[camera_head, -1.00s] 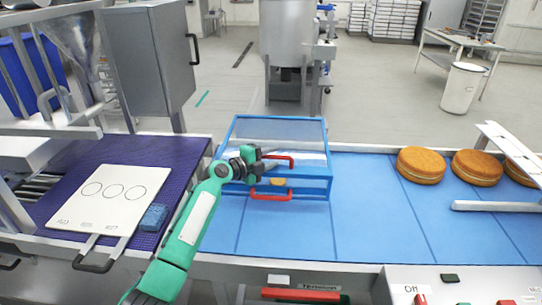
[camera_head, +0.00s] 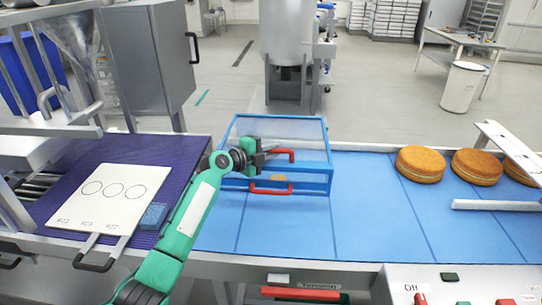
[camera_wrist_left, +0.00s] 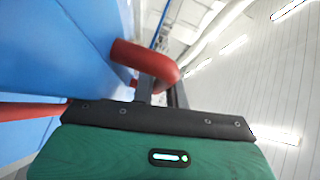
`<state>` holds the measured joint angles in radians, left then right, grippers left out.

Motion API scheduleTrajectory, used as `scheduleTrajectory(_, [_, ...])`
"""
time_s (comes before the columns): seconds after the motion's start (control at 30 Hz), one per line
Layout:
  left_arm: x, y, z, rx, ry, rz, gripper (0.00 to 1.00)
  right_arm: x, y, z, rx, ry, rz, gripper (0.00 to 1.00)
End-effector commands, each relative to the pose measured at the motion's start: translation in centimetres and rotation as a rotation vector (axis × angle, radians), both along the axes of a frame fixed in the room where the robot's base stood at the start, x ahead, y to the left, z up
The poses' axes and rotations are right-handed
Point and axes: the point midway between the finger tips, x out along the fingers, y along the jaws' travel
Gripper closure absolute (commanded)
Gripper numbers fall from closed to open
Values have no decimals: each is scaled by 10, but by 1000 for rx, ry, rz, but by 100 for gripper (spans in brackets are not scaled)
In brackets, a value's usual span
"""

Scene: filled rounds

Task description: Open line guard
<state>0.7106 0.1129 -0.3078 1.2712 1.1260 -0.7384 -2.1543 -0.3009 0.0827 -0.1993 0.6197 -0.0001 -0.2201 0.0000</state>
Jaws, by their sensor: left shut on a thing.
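The line guard (camera_head: 232,140) is a blue-framed box with clear panels over the blue conveyor. It has an upper red handle (camera_head: 284,153) and a lower red handle (camera_head: 270,190) on its near side. My left gripper (camera_head: 264,156) is shut on the upper red handle. In the left wrist view, this red handle (camera_wrist_left: 150,62) sits at the jaws, with the guard's blue surface to the left. The fingertips are partly hidden. My right gripper is not in view.
Filled round cakes (camera_head: 421,164) stand on the belt at right beside a white rail (camera_head: 497,206). At left, a white board (camera_head: 98,200) with three circles and a blue block (camera_head: 153,216) lie on a purple mat. A control panel (camera_head: 440,285) reads "Off".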

Motion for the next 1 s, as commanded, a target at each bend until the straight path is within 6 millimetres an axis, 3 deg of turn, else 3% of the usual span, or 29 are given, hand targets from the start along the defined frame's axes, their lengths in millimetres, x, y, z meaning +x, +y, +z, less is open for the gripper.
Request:
scheduleTrajectory(0.5, [31, 1, 100, 0, 272, 2, 100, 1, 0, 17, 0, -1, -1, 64])
scheduleTrajectory(1.0, [66, 0, 156, -2, 465, 0, 100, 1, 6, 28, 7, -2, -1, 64])
